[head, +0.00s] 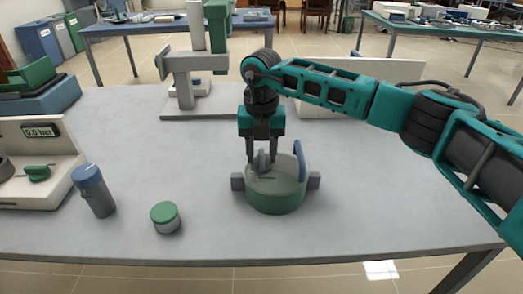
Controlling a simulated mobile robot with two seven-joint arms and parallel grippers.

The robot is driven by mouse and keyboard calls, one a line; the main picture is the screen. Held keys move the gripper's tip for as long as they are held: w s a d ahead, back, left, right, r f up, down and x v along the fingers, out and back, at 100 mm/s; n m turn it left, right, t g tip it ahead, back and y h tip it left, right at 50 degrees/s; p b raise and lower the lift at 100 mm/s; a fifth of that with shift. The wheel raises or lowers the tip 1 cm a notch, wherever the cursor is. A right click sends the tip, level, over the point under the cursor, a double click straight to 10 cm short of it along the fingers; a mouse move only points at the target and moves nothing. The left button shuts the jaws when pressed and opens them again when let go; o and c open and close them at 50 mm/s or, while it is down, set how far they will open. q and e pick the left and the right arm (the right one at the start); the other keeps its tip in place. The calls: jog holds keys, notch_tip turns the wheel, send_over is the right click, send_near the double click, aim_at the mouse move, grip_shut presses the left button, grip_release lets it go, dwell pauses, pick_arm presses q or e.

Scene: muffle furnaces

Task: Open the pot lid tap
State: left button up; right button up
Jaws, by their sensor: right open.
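The pot (276,199) is a round vessel with a green body, a pale lid and a grey lug on each side. It stands on the grey table. A grey tap (261,162) rises from the left part of the lid, and a blue upright handle (298,160) stands at the lid's right side. My right gripper (262,158) points straight down over the lid. It is open, with its fingertips around or just beside the tap; I cannot tell whether they touch it. My left gripper is out of view.
A small green-capped jar (166,217) and a grey bottle with a blue cap (93,191) stand left of the pot. A device with a "0.0 bar" display (41,160) is at the left edge. A grey press-like stand (187,80) is behind. The table's front middle is clear.

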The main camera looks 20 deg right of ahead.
aim_at(261, 156)
jog(key=shift+r, duration=0.15)
notch_tip(261, 156, up, 13)
jog(key=shift+p, duration=0.4)
jog(key=shift+f, duration=0.2)
dwell(0.3)
